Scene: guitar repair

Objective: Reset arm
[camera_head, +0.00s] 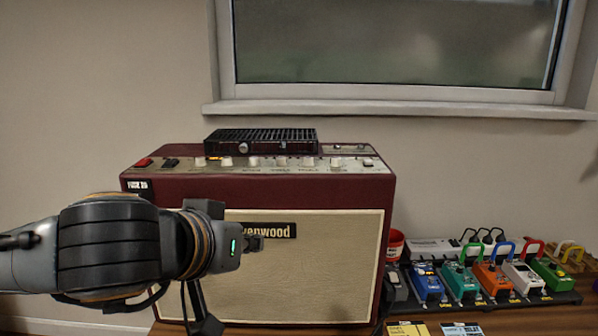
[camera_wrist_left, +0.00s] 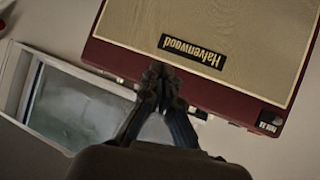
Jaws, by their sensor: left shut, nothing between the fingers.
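My left arm comes in from the left in the head view, and its gripper (camera_head: 256,243) is in front of the cream grille of a dark red amplifier (camera_head: 300,191). In the left wrist view, the left gripper (camera_wrist_left: 160,72) is shut, with its fingertips together and nothing between them. The amplifier (camera_wrist_left: 290,70) shows upside down there, with its name plate just beyond the fingertips. I cannot tell whether the fingertips touch the grille. My right gripper is in neither view.
A black box (camera_head: 262,141) sits on the amplifier, behind a row of knobs. To the right, a pedalboard (camera_head: 530,301) holds several coloured pedals, with a red cup (camera_head: 395,245) behind it. Paper notes (camera_head: 408,328) lie on the wooden table at the front. A window (camera_head: 395,45) is above.

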